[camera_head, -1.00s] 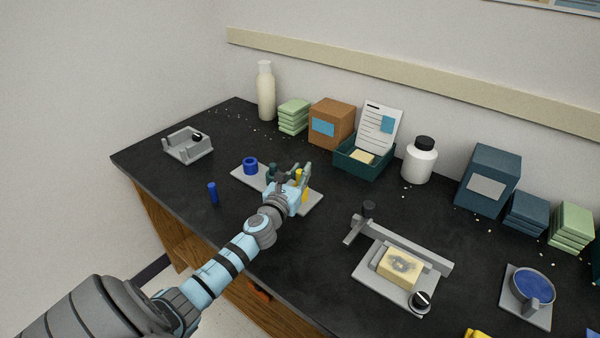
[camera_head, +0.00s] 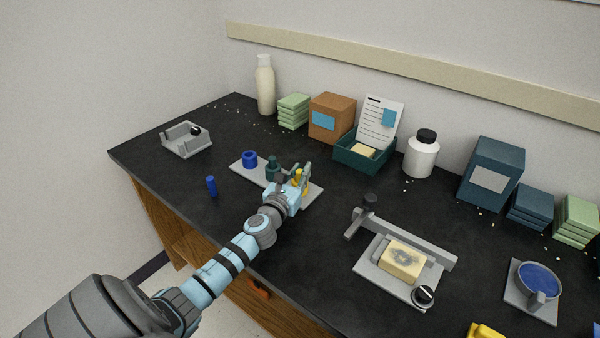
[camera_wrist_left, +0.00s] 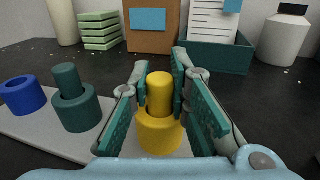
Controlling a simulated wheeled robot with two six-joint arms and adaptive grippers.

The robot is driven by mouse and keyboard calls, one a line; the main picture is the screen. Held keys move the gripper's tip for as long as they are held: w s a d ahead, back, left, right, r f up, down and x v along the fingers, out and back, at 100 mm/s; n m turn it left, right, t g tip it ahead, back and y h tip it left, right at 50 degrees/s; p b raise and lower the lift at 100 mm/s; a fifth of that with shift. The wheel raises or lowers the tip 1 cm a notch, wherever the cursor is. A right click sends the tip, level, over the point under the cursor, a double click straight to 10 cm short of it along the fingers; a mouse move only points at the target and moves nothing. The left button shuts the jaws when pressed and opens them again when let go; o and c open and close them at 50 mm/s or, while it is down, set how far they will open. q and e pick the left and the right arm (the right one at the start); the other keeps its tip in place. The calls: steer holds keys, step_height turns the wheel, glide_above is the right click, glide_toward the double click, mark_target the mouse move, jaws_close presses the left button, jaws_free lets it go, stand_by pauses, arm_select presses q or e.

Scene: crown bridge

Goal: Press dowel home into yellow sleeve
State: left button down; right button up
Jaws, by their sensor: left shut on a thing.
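The yellow dowel (camera_wrist_left: 158,92) stands upright in the mouth of the yellow sleeve (camera_wrist_left: 160,137), its upper part showing above the rim. My left gripper (camera_head: 300,174) is shut on the yellow dowel, with one finger at each side of it in the left wrist view (camera_wrist_left: 160,75). How deep the dowel sits is hidden inside the sleeve. The sleeve is on the grey plate (camera_head: 239,168), at the right of a green sleeve (camera_head: 273,172) with a green dowel (camera_wrist_left: 67,80) standing in it and an empty-looking blue sleeve (camera_head: 250,159). My right gripper is not in view.
A blue dowel (camera_head: 211,186) stands on the black bench left of the plate. A grey fixture (camera_head: 187,140) is at the far left. A green bin (camera_head: 362,154), brown box (camera_head: 332,118) and white bottle (camera_head: 422,154) stand behind. A grey clamp fixture (camera_head: 370,276) is at the right.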

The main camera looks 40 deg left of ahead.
arm_select(q)
steer(key=shift+f, duration=0.15)
steer(key=c, duration=1.4)
jaws_free()
steer(key=shift+c, duration=0.2)
steer(key=v, duration=1.2)
